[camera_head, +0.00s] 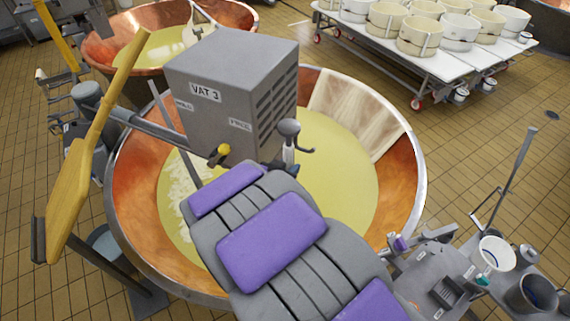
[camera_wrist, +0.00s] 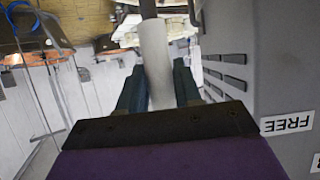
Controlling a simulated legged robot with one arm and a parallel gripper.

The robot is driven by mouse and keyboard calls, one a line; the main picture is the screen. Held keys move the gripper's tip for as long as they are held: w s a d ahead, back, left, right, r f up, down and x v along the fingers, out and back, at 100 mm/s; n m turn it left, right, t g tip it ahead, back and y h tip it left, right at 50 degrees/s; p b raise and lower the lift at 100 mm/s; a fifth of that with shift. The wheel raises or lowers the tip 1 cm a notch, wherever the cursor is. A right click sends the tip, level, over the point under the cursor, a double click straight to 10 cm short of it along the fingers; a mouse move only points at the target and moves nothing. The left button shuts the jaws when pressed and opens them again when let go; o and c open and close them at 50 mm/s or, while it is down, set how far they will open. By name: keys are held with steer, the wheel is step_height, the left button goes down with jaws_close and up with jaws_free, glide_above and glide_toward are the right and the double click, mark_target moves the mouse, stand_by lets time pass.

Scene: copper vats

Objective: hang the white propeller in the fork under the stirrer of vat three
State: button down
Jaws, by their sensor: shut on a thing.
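In the wrist view my gripper (camera_wrist: 158,80) is shut on a white rounded piece, the propeller (camera_wrist: 156,50). Only its smooth stem-like part shows between the dark fingers. A grey rod (camera_wrist: 148,8) shows at its far end; I cannot tell whether they touch. In the head view the grey stirrer box labelled VAT 3 (camera_head: 225,85) stands over the copper vat (camera_head: 405,175). My arm covers the gripper there. The fork is not clearly visible. The box also shows close on the right in the wrist view (camera_wrist: 280,80), with a FREE label.
Pale yellow liquid (camera_head: 335,165) fills the vat. A wooden paddle (camera_head: 72,190) leans at the left. A grey knob with a hook (camera_head: 290,130) is beside the box. A trolley of white tubs (camera_head: 420,60) stands at the back right. A bucket (camera_head: 495,254) is at the lower right.

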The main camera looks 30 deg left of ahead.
steer(key=shift+w+a+f+b, duration=0.6)
steer(key=shift+w+f+b, duration=1.65)
steer(key=shift+f, duration=2.45)
steer(key=shift+w+a+f+b, duration=0.6)
steer(key=shift+w+f+b, duration=0.55)
steer(key=shift+f+b, duration=2.9)
steer(key=shift+w+a+f+b, duration=0.6)
steer(key=shift+w+f+b, duration=1.3)
steer(key=shift+f, duration=3.45)
steer(key=s+a+f+p, duration=0.1)
steer(key=a+f+p, duration=0.6)
steer(key=a, duration=0.6)
steer(key=shift+s+f+p, duration=0.25)
steer(key=shift+f+p, duration=0.15)
steer(key=shift+p, duration=0.1)
steer(key=shift+d+r, duration=0.25)
steer(key=shift+s+d+r+p, duration=0.1)
steer(key=shift+s+d+p, duration=0.1)
steer(key=shift+d+p, duration=0.15)
